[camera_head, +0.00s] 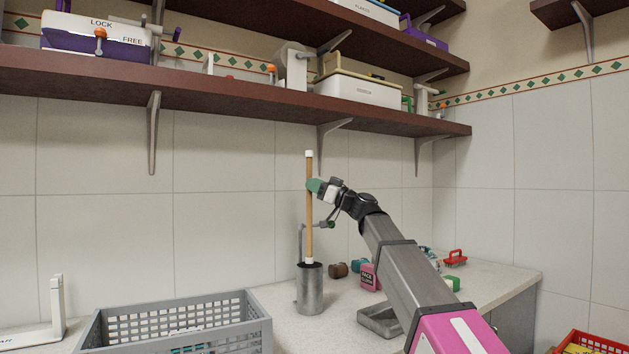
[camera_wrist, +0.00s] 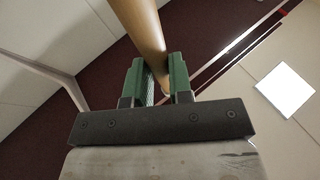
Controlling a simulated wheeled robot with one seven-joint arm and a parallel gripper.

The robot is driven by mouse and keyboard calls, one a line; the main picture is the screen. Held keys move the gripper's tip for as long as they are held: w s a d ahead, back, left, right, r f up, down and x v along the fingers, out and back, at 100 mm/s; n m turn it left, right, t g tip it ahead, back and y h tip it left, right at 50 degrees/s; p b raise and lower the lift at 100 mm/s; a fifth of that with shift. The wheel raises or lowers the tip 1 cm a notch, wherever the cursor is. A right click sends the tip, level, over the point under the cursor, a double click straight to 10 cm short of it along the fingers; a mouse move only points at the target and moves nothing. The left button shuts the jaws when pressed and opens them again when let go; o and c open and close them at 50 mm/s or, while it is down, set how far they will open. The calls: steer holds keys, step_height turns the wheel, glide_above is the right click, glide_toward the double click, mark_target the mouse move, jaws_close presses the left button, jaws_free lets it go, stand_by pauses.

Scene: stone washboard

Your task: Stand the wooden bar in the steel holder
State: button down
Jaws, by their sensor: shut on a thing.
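The wooden bar (camera_head: 309,222) is long and upright, with white ends, in the head view. Its lower white end is right at the top of the steel holder (camera_head: 310,291), a grey cylinder on the counter. Whether that end is inside the mouth or just above it, I cannot tell. My gripper (camera_head: 314,186) is shut on the bar's upper part, coming from the right. In the wrist view the bar (camera_wrist: 142,30) passes between the green fingers of my gripper (camera_wrist: 160,80).
A grey crate (camera_head: 262,336) stands left of the holder. A pink bottle (camera_head: 368,277), brown items (camera_head: 340,270) and a grey tray (camera_head: 378,320) are to the right. A dark red shelf (camera_head: 230,92) with boxes hangs above the bar.

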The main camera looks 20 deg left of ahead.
step_height(320, 180, down, 9)
stand_by(1.1)
steer(key=c, duration=0.9)
jaws_free()
steer(key=shift+c, duration=0.2)
steer(key=w+v, duration=0.1)
steer(key=v, duration=0.9)
steer(key=shift+s+d, duration=0.35)
steer(key=shift+s, duration=0.2)
steer(key=shift+f, duration=0.1)
